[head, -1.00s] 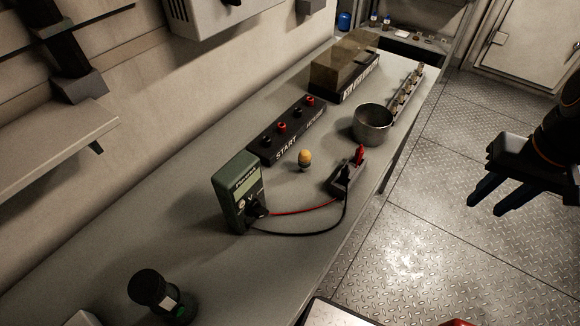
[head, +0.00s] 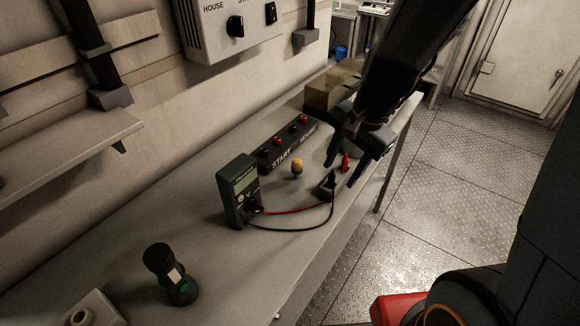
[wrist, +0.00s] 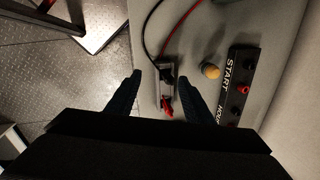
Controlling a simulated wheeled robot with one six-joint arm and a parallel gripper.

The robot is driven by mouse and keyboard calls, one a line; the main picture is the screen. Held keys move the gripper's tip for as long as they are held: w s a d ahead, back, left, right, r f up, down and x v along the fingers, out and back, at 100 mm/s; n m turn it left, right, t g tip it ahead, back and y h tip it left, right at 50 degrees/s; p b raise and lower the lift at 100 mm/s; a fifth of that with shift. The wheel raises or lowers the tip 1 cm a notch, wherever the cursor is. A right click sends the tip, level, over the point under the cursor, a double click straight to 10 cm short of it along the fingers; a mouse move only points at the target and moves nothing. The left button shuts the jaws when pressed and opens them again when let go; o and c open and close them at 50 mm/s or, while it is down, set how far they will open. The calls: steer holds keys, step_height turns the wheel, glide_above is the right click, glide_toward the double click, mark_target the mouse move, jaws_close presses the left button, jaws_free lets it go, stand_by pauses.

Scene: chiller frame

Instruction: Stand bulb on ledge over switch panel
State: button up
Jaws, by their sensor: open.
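The bulb (head: 297,167), a small yellow-orange dome on a pale base, stands on the bench beside the black START terminal block. It also shows in the wrist view (wrist: 210,71), right of my fingers. My gripper (head: 340,174) is open over the bench, to the right of the bulb. In the wrist view its two fingers (wrist: 160,79) are spread, with a small grey block with red and black plugs between them in the picture. The switch panel (head: 232,30) is a pale wall box with a dark knob, cut by the top edge. No ledge over it is in view.
A green meter (head: 237,190) with red and black leads stands left of the bulb. A dark cylinder (head: 171,273) stands nearer. A wall shelf (head: 65,150) juts out at left. The terminal block (head: 287,143) is behind the bulb.

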mark_target(300, 162)
steer(key=w+a+m, duration=0.2)
steer(key=m, duration=0.2)
steer(key=w+a+f+m+y+p, duration=0.1)
steer(key=w+a+m, duration=0.1)
steer(key=m, duration=0.3)
steer(key=w+a+m+y+p, duration=0.1)
steer(key=w+a+m, duration=0.2)
steer(key=w+m, duration=0.1)
steer(key=shift+w+f+m+t, duration=0.15)
steer(key=shift+f+m+t, duration=0.15)
steer(key=shift+f, duration=0.05)
steer(key=shift+x, duration=3.8)
jaws_close()
